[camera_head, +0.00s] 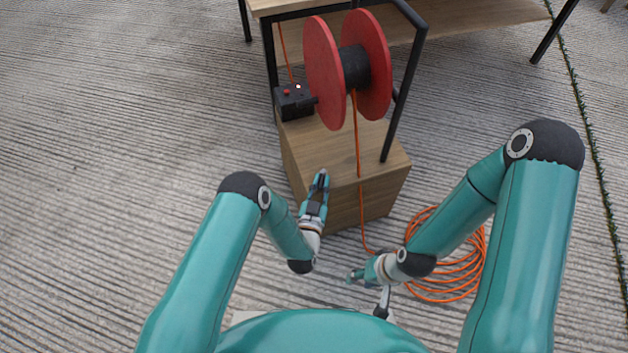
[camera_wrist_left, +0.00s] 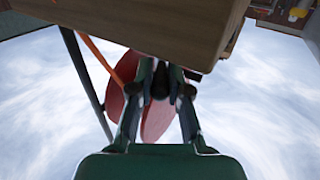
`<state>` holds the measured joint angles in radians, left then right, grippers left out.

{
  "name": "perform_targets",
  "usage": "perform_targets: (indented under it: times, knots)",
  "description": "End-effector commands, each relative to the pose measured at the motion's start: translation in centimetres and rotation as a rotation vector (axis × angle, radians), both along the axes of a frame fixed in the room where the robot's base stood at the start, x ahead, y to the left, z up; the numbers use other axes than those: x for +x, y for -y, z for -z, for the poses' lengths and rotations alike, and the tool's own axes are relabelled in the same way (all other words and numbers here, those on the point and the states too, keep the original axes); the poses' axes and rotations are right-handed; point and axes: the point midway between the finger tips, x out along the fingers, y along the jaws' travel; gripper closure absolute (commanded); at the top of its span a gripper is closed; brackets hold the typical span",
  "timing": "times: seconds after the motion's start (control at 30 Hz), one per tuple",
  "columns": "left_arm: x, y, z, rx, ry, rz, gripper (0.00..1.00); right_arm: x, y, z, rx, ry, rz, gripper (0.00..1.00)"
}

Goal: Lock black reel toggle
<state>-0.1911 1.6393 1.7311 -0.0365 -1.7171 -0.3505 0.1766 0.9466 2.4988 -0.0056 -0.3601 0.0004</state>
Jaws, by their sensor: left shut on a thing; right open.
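The cable reel (camera_head: 319,75) has two red discs and a black hub (camera_head: 355,66). It is mounted in a black frame above a wooden box. A black control box (camera_head: 294,103) with red spots on top sits left of the reel. I cannot clearly make out the toggle. My left gripper (camera_head: 321,180) is in front of the wooden box, below the reel. In the left wrist view its fingers (camera_wrist_left: 160,90) are closed around a small dark piece, with the red discs behind. My right gripper (camera_head: 368,288) is lower, open and empty near the coiled cable.
The wooden box (camera_head: 378,178) stands close in front of my left gripper. An orange cable (camera_head: 357,140) hangs from the reel to a coil (camera_head: 466,280) on the floor at right. A wooden bench (camera_head: 470,17) is behind. The ribbed floor (camera_head: 120,130) at left is clear.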

Motion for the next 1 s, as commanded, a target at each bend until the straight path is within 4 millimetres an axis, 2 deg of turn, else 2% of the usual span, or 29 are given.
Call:
perform_targets:
  times: [0.4,0.9,0.93,1.0]
  knots:
    - [0.01,0.64,-0.08,-0.001,0.002,-0.200,1.00,-0.01,0.00,-0.54,0.000,0.000,0.000,0.59]
    - [0.12,0.72,-0.14,-0.003,0.004,-0.221,1.00,0.00,0.00,-0.56,0.000,0.000,0.000,0.59]
    - [0.12,0.73,-0.14,-0.003,0.004,-0.221,0.82,0.00,0.00,-0.56,0.000,0.000,0.000,0.59]
    - [0.12,0.73,-0.13,-0.002,0.003,-0.221,0.70,0.00,0.00,-0.56,0.000,0.000,0.000,0.59]
